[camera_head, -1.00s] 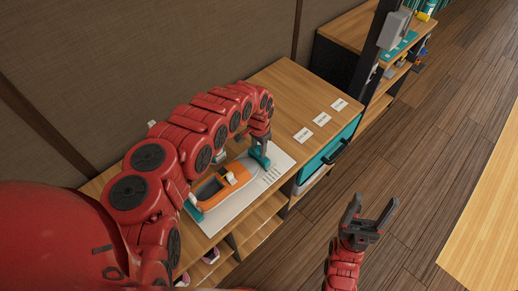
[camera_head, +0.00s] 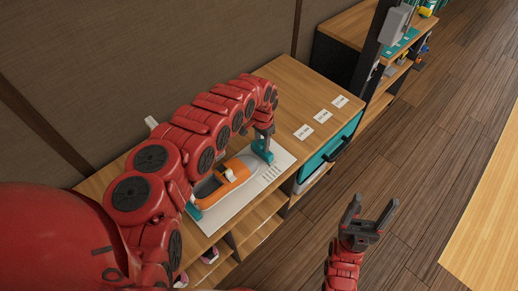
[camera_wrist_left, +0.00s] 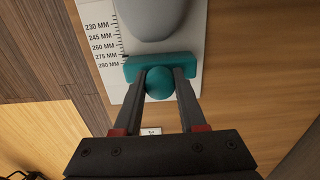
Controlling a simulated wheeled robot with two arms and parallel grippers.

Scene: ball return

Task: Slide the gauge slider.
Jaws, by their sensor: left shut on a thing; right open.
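The gauge slider, a teal bar with a round knob, stands across the white gauge board near its far end in the head view (camera_head: 262,150). In the left wrist view the slider (camera_wrist_left: 130,70) lies level with the 275 to 290 MM marks. My left gripper (camera_wrist_left: 160,84) is shut on its knob, one finger on each side. My right gripper (camera_head: 370,215) is open and empty, over the floor.
A teal heel block (camera_head: 194,211) sits at the board's near end. Several white labels (camera_head: 303,132) lie on the wooden bench top beyond the board. A teal drawer front with a dark handle (camera_head: 327,158) is below them. A black post (camera_head: 372,50) stands further back.

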